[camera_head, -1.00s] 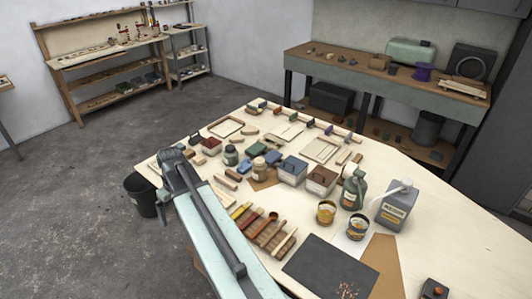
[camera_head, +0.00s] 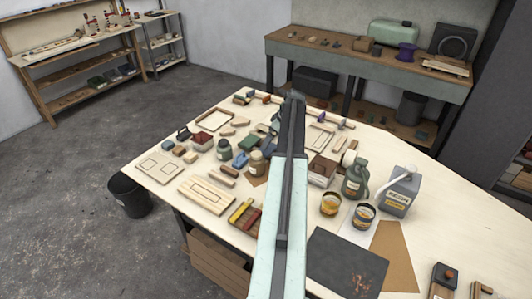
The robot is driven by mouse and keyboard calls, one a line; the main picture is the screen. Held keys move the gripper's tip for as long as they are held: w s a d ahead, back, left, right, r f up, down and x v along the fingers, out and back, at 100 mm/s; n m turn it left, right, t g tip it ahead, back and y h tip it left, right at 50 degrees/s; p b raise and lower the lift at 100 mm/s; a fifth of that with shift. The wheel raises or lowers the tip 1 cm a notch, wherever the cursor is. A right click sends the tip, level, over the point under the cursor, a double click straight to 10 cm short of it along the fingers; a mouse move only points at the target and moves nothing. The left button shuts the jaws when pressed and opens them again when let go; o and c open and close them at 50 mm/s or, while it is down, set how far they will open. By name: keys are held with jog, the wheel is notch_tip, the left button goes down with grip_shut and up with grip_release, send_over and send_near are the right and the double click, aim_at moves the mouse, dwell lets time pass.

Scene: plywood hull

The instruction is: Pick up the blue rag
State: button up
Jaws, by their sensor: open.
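I cannot clearly make out the blue rag. A small dark blue patch (camera_head: 269,146) shows just left of my arm, behind a jar, and I cannot tell whether it is cloth. My arm reaches across the plywood-topped table (camera_head: 410,232) and hides a strip of it. My gripper (camera_head: 293,98) is at the arm's far end, over the back part of the table. It is open, with nothing seen in it, though its fingers are hard to make out.
Bottles, jars and boxes crowd both sides of my arm. Two open tins (camera_head: 330,203) and a grey jug (camera_head: 398,192) stand to the right. A dark sheet (camera_head: 345,262) lies in front. A black bucket (camera_head: 128,195) stands on the floor at left.

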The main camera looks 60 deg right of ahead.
aim_at(269, 148)
jog(key=b+x, duration=0.4)
jog(key=x, duration=0.2)
jog(key=shift+s+f+b, duration=0.1)
jog(key=shift+b, duration=0.3)
jog(key=shift+c, duration=0.3)
jog(key=c, duration=1)
